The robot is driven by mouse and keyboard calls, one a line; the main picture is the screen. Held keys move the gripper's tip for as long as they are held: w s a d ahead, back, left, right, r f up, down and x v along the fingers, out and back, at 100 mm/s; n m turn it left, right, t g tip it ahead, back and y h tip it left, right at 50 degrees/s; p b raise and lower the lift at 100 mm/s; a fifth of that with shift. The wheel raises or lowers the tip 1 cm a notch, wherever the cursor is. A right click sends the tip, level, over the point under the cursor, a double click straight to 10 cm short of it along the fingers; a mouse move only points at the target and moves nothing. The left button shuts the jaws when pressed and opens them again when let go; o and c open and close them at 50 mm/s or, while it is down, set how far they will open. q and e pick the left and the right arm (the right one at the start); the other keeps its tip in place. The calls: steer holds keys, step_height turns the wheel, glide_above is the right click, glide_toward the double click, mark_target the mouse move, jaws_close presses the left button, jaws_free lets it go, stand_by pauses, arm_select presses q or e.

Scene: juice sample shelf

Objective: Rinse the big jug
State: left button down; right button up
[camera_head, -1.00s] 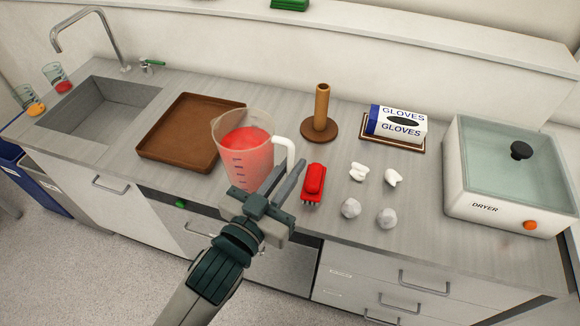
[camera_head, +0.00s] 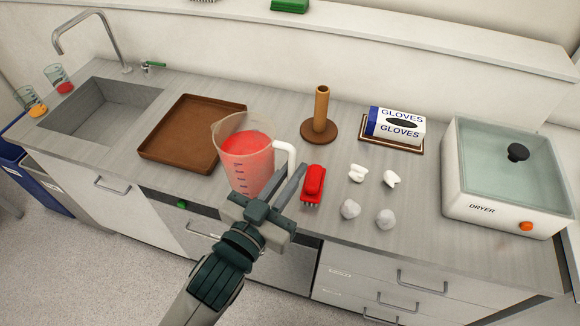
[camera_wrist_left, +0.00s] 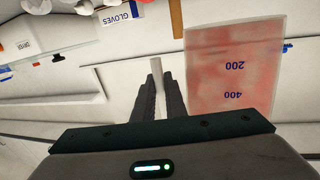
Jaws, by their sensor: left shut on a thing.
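The big jug (camera_head: 247,165) is clear with a white handle and holds red liquid. It stands upright near the counter's front edge in the head view, and its scaled wall (camera_wrist_left: 235,70) fills the right of the left wrist view. My left gripper (camera_head: 285,187) is shut on the jug's handle, with its fingers (camera_wrist_left: 157,92) around the white bar in the wrist view. I cannot tell whether the jug's base touches the counter. The sink (camera_head: 101,115) with its tap (camera_head: 92,30) is at the left. My right gripper is not in view.
A brown tray (camera_head: 175,155) lies between sink and jug. A red brush (camera_head: 314,183), crumpled white pieces (camera_head: 357,172), a wooden post (camera_head: 320,118), a glove box (camera_head: 397,126) and a dryer (camera_head: 508,198) are to the right. Two small glasses (camera_head: 58,77) stand beyond the sink.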

arm_select(q)
steer(key=s+d+p, duration=0.1)
steer(key=s+d, duration=0.1)
steer(key=s, duration=1.2)
steer(key=shift+p, duration=0.3)
steer(key=shift+w+r, duration=0.1)
stand_by(0.4)
step_height(320, 180, up, 5)
steer(key=p, duration=0.5)
steer(key=shift+p, duration=0.3)
